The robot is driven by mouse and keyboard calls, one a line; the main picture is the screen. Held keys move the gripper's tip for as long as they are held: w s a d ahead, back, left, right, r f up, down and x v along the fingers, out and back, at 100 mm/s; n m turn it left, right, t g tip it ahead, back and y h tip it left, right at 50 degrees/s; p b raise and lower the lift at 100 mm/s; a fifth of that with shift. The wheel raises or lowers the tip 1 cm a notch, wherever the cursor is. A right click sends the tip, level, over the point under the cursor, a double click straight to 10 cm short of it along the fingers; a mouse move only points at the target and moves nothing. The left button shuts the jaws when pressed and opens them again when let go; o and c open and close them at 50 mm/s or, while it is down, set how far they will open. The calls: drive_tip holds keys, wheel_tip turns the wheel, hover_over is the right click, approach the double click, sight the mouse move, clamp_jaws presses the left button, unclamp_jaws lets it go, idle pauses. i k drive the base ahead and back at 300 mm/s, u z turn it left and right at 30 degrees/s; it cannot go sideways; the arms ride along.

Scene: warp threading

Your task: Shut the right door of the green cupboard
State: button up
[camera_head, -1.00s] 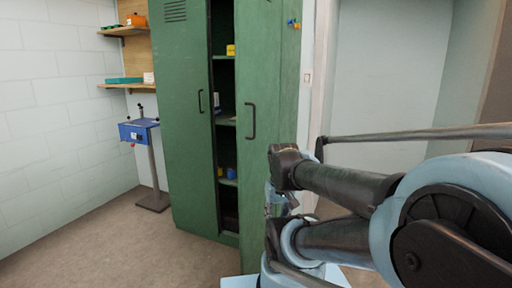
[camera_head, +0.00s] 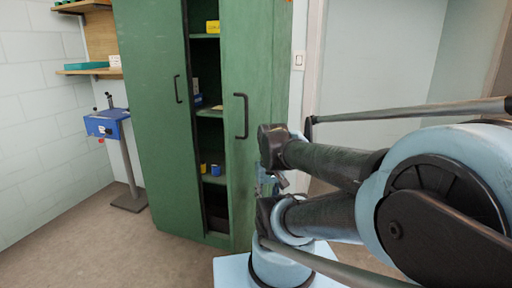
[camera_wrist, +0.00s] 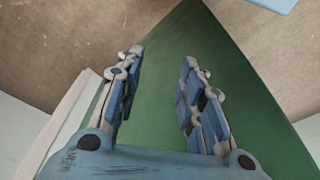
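The green cupboard stands ahead in the head view. Its left door (camera_head: 155,120) is nearly flush with the front. Its right door (camera_head: 240,180) stands ajar, with a dark gap between the two doors that shows the shelves. The right door has a dark bar handle (camera_head: 243,115). My gripper is mostly hidden behind my arm in the head view, near the right door's lower right side. In the wrist view my gripper (camera_wrist: 160,65) has its two fingers apart with nothing between them. A green panel (camera_wrist: 215,60) lies beyond them; I cannot tell if they touch it.
Yellow and blue items (camera_head: 215,169) sit on the shelves inside. A blue device on a stand (camera_head: 108,123) is left of the cupboard. Wooden wall shelves (camera_head: 95,72) hang at the left. Floor (camera_head: 90,240) in front of the cupboard's left is clear.

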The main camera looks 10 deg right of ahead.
sight(245, 27)
drive_tip(key=z, duration=0.1)
drive_tip(key=k, duration=0.9)
drive_tip(key=u, duration=0.3)
